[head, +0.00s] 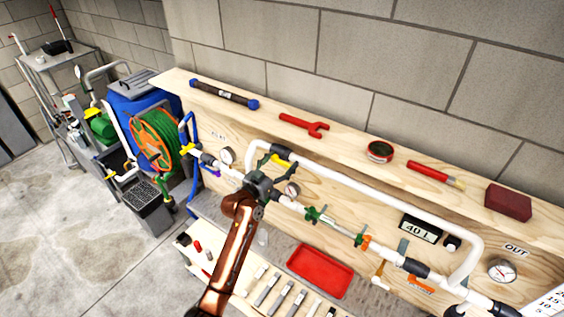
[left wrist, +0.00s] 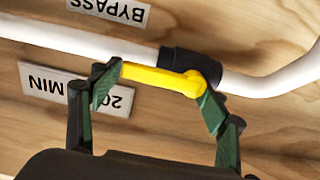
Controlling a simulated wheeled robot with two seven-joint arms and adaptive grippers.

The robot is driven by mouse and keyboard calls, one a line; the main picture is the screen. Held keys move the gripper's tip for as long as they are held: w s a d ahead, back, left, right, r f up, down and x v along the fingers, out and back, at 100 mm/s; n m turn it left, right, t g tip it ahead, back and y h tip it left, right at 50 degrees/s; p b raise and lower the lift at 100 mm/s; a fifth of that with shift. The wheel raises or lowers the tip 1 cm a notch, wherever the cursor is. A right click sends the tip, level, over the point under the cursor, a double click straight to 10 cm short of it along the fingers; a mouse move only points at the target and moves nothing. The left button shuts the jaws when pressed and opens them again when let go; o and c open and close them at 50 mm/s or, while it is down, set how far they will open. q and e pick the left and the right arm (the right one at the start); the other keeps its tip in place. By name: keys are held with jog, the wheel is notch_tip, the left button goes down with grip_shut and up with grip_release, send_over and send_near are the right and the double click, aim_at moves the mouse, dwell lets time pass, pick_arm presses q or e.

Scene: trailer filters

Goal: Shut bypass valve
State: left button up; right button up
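The bypass valve is a black fitting (head: 281,150) on the white bypass pipe, with a yellow lever (head: 279,162). In the left wrist view the black fitting (left wrist: 190,62) and the yellow lever (left wrist: 152,77) show close up. The lever lies nearly along the pipe, slightly slanted. My left gripper (head: 260,183) is just below the lever in the head view. In the left wrist view its green-padded fingers (left wrist: 160,88) are wide apart, one at each end of the lever. I cannot tell whether they touch it. My right gripper is not in view.
The white bypass pipe (head: 375,198) arches over gauges and lower fittings on the wooden panel. A shelf above holds a red wrench (head: 304,125) and other items. A red tray (head: 320,271) lies below. A green hose reel (head: 157,141) stands left.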

pick_arm(q)
jog(key=c, duration=1.3)
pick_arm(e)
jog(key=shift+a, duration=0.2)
pick_arm(q)
jog(key=shift+f, duration=0.1)
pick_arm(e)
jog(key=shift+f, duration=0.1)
